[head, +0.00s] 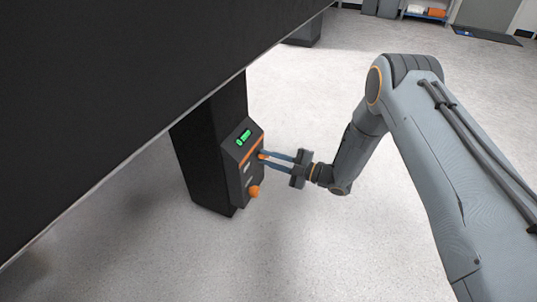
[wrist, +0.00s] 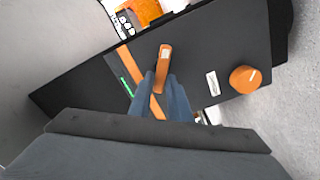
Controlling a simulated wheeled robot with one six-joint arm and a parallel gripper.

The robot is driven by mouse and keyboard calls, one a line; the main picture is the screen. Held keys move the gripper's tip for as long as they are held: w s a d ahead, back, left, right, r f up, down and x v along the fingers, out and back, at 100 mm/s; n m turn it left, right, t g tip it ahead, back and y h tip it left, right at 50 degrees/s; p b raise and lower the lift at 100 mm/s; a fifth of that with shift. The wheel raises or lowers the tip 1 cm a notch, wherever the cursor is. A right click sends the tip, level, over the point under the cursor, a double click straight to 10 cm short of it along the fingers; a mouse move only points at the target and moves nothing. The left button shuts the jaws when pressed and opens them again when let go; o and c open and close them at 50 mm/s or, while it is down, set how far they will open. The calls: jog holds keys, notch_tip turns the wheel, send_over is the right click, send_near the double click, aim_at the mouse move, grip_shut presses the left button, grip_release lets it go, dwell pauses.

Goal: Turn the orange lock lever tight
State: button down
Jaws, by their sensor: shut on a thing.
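The orange lock lever (wrist: 163,58) is a short bar with a pale mark, on the dark face of a control box (head: 239,161). In the wrist view it points up in the picture, and its lower part sits between my fingertips. My gripper (wrist: 163,82) is shut on the lever, its blue fingers reaching in from below. In the head view my gripper (head: 264,158) meets the box from the right, and only a small bit of the lever (head: 262,154) shows there. The fingers partly hide the lever's lower end.
A green display (head: 243,137) is lit above. A large black slab (head: 120,80) overhangs at left. Open floor (head: 290,240) lies to the right.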

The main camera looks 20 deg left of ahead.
jog(key=n+p, duration=0.1)
jog(key=n, duration=0.2)
jog(key=f+n+p, duration=0.1)
jog(key=n, duration=0.1)
jog(key=shift+s+n, duration=0.15)
jog(key=shift+n, duration=0.25)
jog(key=shift+p, duration=0.35)
jog(key=c, duration=1.8)
grip_release()
jog(key=shift+d, duration=0.1)
jog(key=shift+o, duration=0.2)
jog(key=d+p, duration=0.2)
jog(key=d, duration=0.5)
jog(key=shift+s+d, duration=0.3)
jog(key=shift+d, duration=0.05)
